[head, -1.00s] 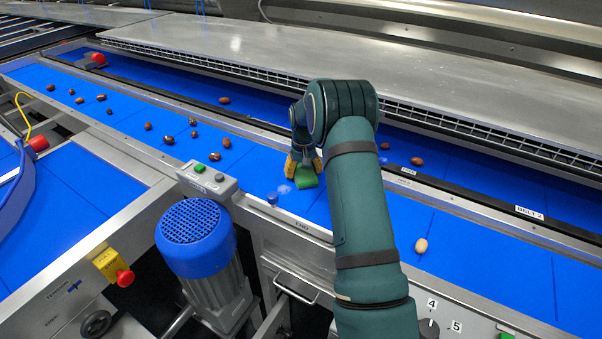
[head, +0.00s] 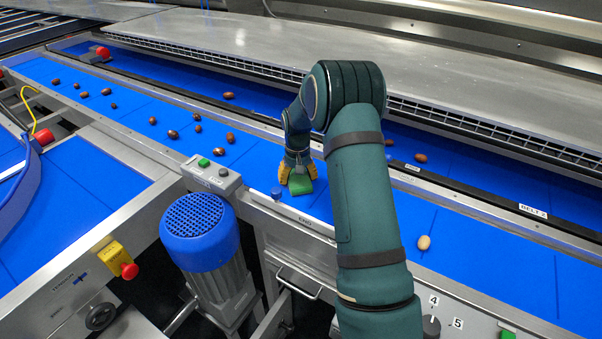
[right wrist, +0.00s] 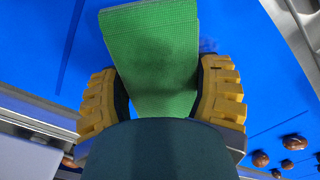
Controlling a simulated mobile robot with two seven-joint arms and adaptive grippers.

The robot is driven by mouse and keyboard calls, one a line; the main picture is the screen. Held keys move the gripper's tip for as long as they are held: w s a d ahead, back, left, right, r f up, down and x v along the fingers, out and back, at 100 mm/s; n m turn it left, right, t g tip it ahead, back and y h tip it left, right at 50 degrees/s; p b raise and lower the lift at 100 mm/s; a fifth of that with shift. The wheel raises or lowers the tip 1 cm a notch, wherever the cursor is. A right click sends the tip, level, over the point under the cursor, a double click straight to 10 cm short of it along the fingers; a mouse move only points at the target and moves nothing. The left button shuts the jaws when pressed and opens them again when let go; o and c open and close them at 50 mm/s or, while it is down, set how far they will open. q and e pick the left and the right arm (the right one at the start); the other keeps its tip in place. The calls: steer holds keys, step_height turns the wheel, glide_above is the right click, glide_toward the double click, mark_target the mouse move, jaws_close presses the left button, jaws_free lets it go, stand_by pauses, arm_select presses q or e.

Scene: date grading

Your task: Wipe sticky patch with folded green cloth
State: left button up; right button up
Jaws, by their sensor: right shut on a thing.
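The folded green cloth (head: 301,187) lies on or just above the near blue belt (head: 460,262); I cannot tell contact exactly. My right gripper (head: 298,171), with yellow fingers, is shut on it. In the right wrist view the cloth (right wrist: 152,50) sticks out between the two fingers of the right gripper (right wrist: 162,90). A faint paler smear, likely the sticky patch (right wrist: 208,46), shows beside the cloth's right edge there. In the head view the patch is hidden by the cloth and gripper. My left gripper is out of view.
Several brown dates (head: 173,134) lie on the belt to the left, and a pale one (head: 424,242) to the right. A blue motor (head: 200,232) stands in front.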

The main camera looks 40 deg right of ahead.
mark_target(288, 192)
steer(key=shift+s+a+f, duration=0.1)
steer(key=shift+s+a, duration=0.05)
steer(key=shift+a, duration=0.3)
steer(key=shift+s+a+f, duration=0.1)
steer(key=shift+s+a, duration=0.05)
steer(key=shift+a, duration=0.3)
steer(key=shift+s+a+r, duration=0.1)
steer(key=shift+s+a, duration=0.15)
steer(key=shift+a, duration=0.6)
steer(key=shift+s+a+r, duration=0.1)
steer(key=shift+s+a, duration=0.15)
steer(key=shift+a, duration=0.6)
steer(key=shift+p, duration=0.35)
step_height(288, 192, up, 4)
steer(key=shift+f+p, duration=0.15)
steer(key=shift+p, duration=1.1)
step_height(288, 192, up, 2)
steer(key=shift+w+d+r+p, duration=0.1)
steer(key=shift+p, duration=0.65)
steer(key=shift+c, duration=0.9)
steer(key=shift+r, duration=0.15)
jaws_close()
